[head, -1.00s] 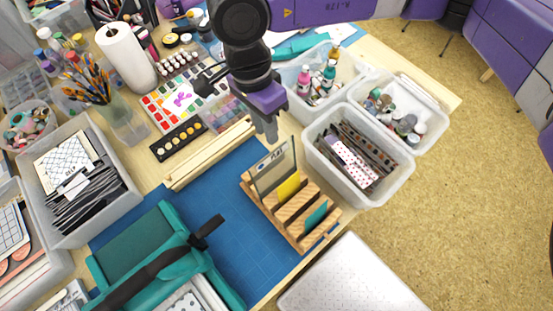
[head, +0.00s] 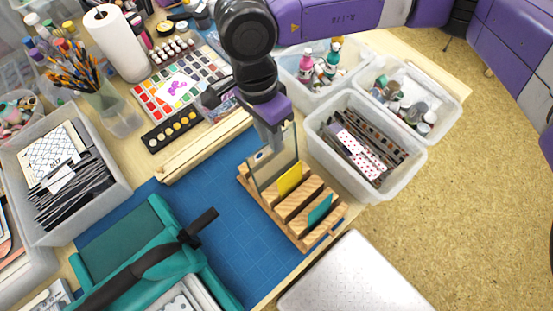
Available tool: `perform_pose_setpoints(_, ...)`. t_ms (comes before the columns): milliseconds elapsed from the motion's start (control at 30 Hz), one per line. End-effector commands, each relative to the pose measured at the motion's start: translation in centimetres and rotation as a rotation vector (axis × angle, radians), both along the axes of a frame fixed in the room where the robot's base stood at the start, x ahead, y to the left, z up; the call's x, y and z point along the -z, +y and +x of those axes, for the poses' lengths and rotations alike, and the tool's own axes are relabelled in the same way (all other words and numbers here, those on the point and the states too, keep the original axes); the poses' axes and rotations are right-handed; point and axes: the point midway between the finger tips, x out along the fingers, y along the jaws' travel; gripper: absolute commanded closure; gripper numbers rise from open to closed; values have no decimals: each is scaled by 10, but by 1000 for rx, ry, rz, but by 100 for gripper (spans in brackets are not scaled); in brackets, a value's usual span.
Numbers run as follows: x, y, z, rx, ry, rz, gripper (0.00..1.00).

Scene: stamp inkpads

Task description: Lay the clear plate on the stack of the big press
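The clear plate (head: 287,163) stands upright in the rear slot of a wooden rack (head: 302,241). My gripper (head: 271,146) is at the plate's top edge, pointing down. Its fingers overlap the upper part of the plate and hide the printing there. I cannot tell whether the fingers are around the plate or closed on it. The big press (head: 150,272) is teal with a black handle (head: 198,227) and lies at the lower left on the blue mat. Its teal bed shows, but the layers of its stack cannot be made out.
The rack also holds a yellow plate (head: 289,179) and a teal one (head: 320,209). Clear bins (head: 409,184) with supplies stand close to the right of my gripper. Wooden strips (head: 206,147) lie to its left. Blue mat (head: 236,222) is bare between rack and press.

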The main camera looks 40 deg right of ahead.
Motion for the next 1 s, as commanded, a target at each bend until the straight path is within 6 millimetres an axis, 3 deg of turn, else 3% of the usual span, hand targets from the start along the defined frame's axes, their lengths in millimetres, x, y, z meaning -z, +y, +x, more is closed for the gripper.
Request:
perform_pose_setpoints(33,0,0,0,0,0,0,76)
perform_pose_setpoints(167,0,0,0,0,0,0,100)
perform_pose_setpoints(433,-4,0,1,-1,-1,0,100)
perform_pose_setpoints(1000,-45,0,8,0,-2,-1,100)
